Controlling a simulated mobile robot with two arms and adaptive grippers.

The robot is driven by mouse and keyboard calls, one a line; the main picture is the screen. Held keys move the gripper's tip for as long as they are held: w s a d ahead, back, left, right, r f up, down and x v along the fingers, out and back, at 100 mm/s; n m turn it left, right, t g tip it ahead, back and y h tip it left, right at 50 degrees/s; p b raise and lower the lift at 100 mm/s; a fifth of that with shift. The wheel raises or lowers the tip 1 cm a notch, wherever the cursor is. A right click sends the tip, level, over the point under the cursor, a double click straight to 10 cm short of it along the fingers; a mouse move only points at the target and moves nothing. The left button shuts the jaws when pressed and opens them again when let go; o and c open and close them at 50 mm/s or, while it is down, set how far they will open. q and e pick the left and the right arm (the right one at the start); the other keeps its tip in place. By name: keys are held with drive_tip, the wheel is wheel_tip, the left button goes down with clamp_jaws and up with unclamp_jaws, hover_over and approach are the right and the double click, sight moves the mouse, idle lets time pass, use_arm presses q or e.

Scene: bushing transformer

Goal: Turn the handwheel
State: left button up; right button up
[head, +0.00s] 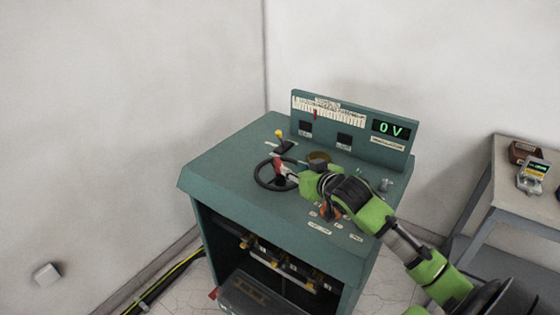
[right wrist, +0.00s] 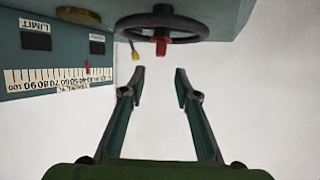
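The dark handwheel (head: 257,176) sits on the sloping top of the green control desk (head: 222,165). Its red handle (head: 277,163) stands on the rim. The wheel also shows at the top of the right wrist view (right wrist: 190,24), with the red handle (right wrist: 161,47) just beyond the fingertips. My right gripper (right wrist: 159,76) is open, its two fingers apart with nothing between them. In the head view my right gripper (head: 288,175) is over the wheel's right side and hides part of it. I cannot see contact with the handle. My left gripper is not in view.
A yellow-tipped lever (head: 280,137) stands behind the wheel. The upright panel has a scale with a red pointer (head: 315,114) and a display (head: 391,129) reading 0 V. A side table (head: 487,184) with small devices stands at the right.

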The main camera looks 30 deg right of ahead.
sight(281, 163)
drive_tip(key=x, duration=0.4)
drive_tip(key=p+x, duration=0.1)
drive_tip(key=x, duration=0.2)
drive_tip(key=shift+w, duration=0.25)
drive_tip(key=x, duration=0.2)
drive_tip(key=shift+w+f, duration=0.2)
drive_tip(key=shift+f, duration=0.1)
drive_tip(key=shift+w+d+f, duration=0.1)
drive_tip(key=shift+w, duration=0.1)
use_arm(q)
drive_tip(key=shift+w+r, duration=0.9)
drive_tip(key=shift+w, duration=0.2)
use_arm(e)
clamp_jaws()
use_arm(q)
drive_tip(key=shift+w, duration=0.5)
